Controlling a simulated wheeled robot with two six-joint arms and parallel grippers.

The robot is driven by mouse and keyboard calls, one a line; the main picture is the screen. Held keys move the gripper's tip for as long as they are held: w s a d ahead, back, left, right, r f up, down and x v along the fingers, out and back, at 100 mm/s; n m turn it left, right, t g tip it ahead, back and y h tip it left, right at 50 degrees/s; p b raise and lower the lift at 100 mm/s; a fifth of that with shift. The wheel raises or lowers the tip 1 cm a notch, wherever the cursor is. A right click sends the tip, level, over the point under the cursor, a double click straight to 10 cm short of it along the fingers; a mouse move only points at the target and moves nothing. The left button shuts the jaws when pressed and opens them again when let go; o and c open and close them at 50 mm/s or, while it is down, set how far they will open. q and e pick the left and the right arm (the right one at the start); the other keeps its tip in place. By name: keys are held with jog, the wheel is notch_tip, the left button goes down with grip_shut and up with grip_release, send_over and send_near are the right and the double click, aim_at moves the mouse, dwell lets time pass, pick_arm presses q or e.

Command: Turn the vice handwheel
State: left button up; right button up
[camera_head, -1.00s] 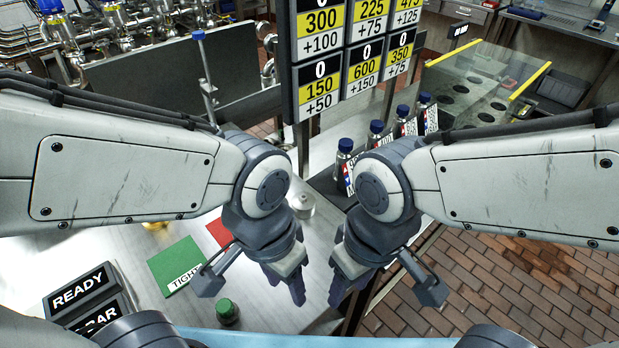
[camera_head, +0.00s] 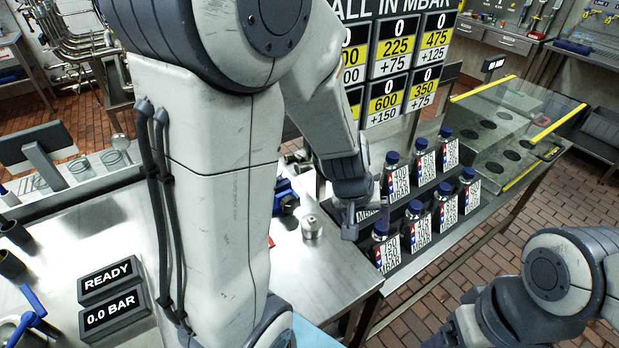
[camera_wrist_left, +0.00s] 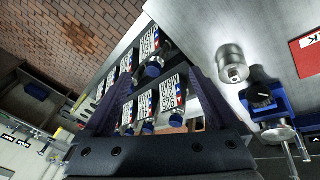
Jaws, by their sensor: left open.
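The blue vice (camera_head: 286,196) stands on the steel bench and is mostly hidden behind my left arm in the head view. In the left wrist view the vice (camera_wrist_left: 265,98) is at the right, with a silver round part and bar (camera_wrist_left: 283,134) that look like its handwheel. My left gripper (camera_head: 366,208) is open and empty, right of the vice and by the front bottles. Its spread fingers (camera_wrist_left: 160,80) show in the wrist view, apart from the vice. My right gripper (camera_head: 455,330) is at the lower right edge, partly out of frame; its jaws are unclear.
Several blue-capped bottles (camera_head: 418,210) with labels stand in a rack close to my left gripper. A short metal cylinder (camera_head: 311,228) stands on the bench near the vice. The price-style board (camera_head: 385,60) rises behind. READY (camera_head: 108,282) and 0.0 BAR displays sit at left.

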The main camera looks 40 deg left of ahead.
pick_arm(q)
jog(key=w+a+n+y+p, duration=0.1)
jog(key=a+n+y+p, duration=0.3)
jog(key=a, duration=0.8)
jog(key=n+b, duration=0.2)
jog(key=n, duration=0.2)
send_near(288, 200)
jog(key=b+x, duration=0.5)
jog(key=x, duration=0.5)
jog(key=shift+s+d+b, duration=0.1)
jog(key=shift+b, duration=0.3)
jog(key=shift+w+f, duration=0.25)
jog(key=shift+f, duration=0.2)
pick_arm(e)
notch_tip(288, 200, down, 3)
jog(key=shift+a+f, duration=0.1)
